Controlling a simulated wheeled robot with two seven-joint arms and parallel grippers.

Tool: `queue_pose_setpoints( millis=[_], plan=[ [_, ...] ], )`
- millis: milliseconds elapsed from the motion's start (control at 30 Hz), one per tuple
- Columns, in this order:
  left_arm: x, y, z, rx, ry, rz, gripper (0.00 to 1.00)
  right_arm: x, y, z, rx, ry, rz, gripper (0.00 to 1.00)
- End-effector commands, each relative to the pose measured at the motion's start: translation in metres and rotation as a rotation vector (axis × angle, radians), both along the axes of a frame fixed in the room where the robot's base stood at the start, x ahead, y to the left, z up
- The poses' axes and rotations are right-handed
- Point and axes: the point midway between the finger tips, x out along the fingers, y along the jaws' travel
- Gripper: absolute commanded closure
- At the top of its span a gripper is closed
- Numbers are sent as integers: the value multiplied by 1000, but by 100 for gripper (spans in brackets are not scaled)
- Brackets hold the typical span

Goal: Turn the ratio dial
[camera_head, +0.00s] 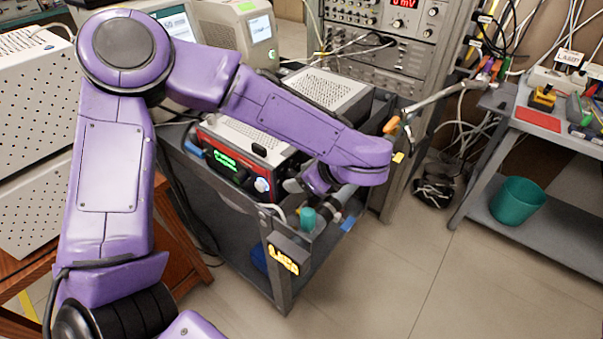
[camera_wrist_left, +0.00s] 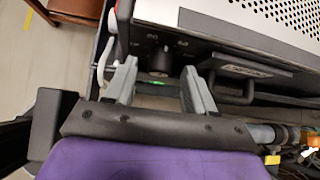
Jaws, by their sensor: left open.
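In the left wrist view a small dark round dial (camera_wrist_left: 159,58) sits on a dark panel with pale marks around it. My left gripper (camera_wrist_left: 160,76) is open, one grey finger on each side of the dial. I cannot tell whether the fingers touch it. In the head view my left gripper (camera_head: 292,186) is at the right end of the front of a red-and-black instrument (camera_head: 205,138) with a green display (camera_head: 222,160). A pale-blue lit knob (camera_head: 262,185) shows just left of the fingers. My purple wrist hides part of this area.
The instrument stands on a dark grey cart (camera_head: 283,300). A teal-capped item (camera_head: 308,217) and other small items lie below my wrist. A rack of electronics (camera_head: 400,60) stands behind. A side table with a teal bin (camera_head: 517,201) on its lower shelf is at the right. Open floor lies between.

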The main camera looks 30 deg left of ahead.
Motion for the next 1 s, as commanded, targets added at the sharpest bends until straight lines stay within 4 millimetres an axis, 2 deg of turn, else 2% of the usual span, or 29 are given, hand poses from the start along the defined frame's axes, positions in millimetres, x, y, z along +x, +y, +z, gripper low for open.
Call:
queue_pose_setpoints(
  millis=[267, 433, 467, 767, 1000],
  plan=[
    [1, 2, -3, 0, -1, -1, 45, 0, 0, 0, 0, 0, 0, 100],
    [1, 2, -2, 0, -1, -1, 98, 0, 0, 0, 0, 0, 0, 100],
    [1, 2, -2, 0, -1, -1, 100, 0, 0, 0, 0, 0, 0, 100],
    [1, 2, -1, 2, 25, 0, 100, 0, 0, 4, 0, 0, 0, 100],
    [4, 2, 1, 13, 150, 1, 100, 0, 0, 17, 0, 0, 0, 100]
  ],
)
